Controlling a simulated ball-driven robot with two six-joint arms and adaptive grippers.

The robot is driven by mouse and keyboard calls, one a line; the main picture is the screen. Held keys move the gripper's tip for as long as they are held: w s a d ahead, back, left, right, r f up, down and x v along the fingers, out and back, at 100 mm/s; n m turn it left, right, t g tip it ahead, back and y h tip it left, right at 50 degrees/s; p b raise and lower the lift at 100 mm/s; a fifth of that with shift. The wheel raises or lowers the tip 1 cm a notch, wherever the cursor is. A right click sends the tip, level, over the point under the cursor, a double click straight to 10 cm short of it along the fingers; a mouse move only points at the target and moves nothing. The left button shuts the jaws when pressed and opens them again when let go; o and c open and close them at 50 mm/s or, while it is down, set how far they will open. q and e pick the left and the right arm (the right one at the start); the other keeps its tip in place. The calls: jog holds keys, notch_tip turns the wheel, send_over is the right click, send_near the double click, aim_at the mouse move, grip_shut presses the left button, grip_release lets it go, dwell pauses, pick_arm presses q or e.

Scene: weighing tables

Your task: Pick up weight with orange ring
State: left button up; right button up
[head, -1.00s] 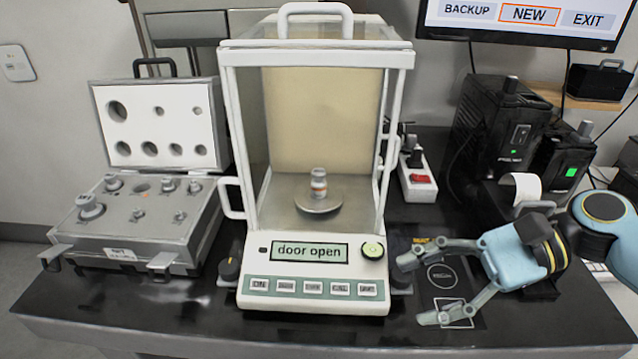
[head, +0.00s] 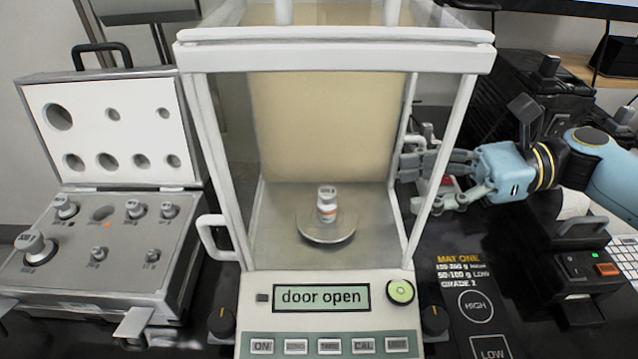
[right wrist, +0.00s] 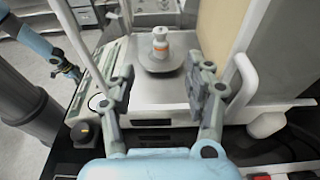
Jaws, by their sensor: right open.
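The weight with the orange ring (head: 327,204) stands upright on the round pan (head: 327,232) inside the balance (head: 352,293), whose display reads "door open". The weight also shows in the right wrist view (right wrist: 160,42), ahead of the fingers and roughly between them. My right gripper (head: 428,182) is at the right side of the balance, by its side opening. Its two fingers are spread and empty in the right wrist view (right wrist: 160,88), apart from the weight. My left gripper is not in the head view; a blue arm with a dark tip shows at the left of the right wrist view.
An open grey weight case (head: 90,250) with several weights stands left of the balance. White frame posts and a side handle (right wrist: 263,90) lie close to my right gripper. Dark boxes (head: 510,125) and a printer stand at the right.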

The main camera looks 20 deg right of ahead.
jog(key=x, duration=0.5)
jog(key=shift+r, duration=0.15)
jog(key=shift+w+a, duration=0.1)
jog(key=shift+a, duration=0.2)
jog(key=x, duration=0.2)
jog(key=r+p+x, duration=0.1)
jog(key=x, duration=0.1)
jog(key=shift+w+a+f, duration=0.1)
jog(key=shift+a, duration=0.15)
jog(key=shift+w+a+f, duration=0.15)
jog(key=shift+a+f, duration=0.05)
jog(key=shift+a, duration=0.25)
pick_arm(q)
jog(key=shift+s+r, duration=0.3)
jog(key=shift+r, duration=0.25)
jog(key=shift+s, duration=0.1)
pick_arm(e)
jog(key=shift+d, duration=0.1)
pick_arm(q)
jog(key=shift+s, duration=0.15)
pick_arm(e)
grip_shut()
